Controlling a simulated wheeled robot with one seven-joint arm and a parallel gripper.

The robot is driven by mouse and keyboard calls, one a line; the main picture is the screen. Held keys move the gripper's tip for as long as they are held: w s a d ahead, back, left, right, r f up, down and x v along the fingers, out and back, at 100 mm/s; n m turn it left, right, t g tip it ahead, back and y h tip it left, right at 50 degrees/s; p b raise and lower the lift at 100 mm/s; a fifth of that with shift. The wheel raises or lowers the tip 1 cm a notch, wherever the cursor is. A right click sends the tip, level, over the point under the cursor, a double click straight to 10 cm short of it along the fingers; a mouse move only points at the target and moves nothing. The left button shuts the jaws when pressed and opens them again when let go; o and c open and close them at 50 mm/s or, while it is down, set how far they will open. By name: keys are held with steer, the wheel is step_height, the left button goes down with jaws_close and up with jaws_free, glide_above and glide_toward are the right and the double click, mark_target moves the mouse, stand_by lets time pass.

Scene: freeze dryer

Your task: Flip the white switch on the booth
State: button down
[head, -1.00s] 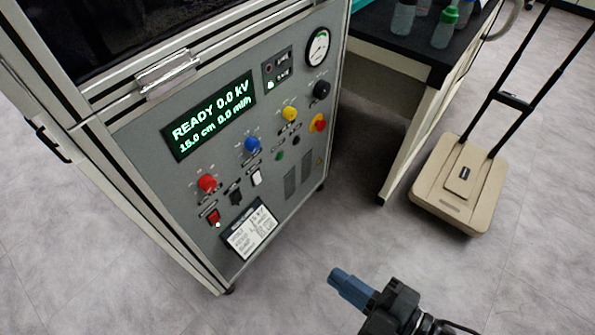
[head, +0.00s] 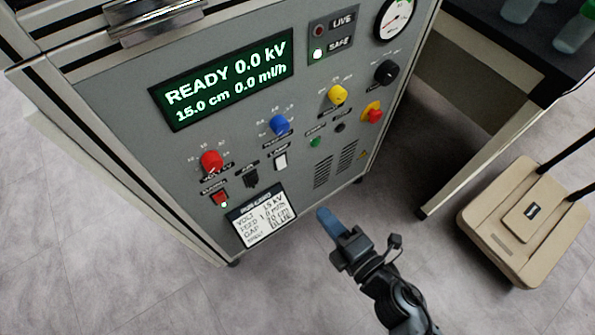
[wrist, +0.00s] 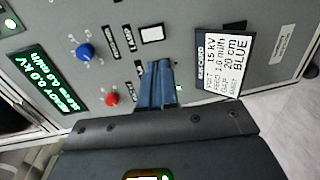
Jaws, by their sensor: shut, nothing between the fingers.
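The white switch (head: 281,161) sits on the grey front panel of the booth (head: 215,130), below the blue knob (head: 279,125). In the wrist view the white switch (wrist: 151,34) shows beyond the tips of my fingers. My gripper (head: 323,215) is shut and empty, its blue fingers together. In the head view it is in front of the panel, below and right of the white switch. In the wrist view my gripper (wrist: 157,66) hides part of the panel around the black switch. I see no contact with the white switch.
A red lit switch (head: 221,198), a black switch (head: 250,177) and a red knob (head: 211,161) are left of the white switch. A label card (head: 262,215) hangs below. The display (head: 225,80) reads READY. A tan cart (head: 525,220) stands on the right.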

mark_target(283, 167)
steer(key=b+x, duration=0.2)
steer(key=x, duration=1.2)
steer(key=shift+a, duration=0.1)
steer(key=shift+b, duration=0.3)
steer(key=shift+w+a+b, duration=0.1)
steer(key=shift+b, duration=0.6)
steer(key=shift+f, duration=0.1)
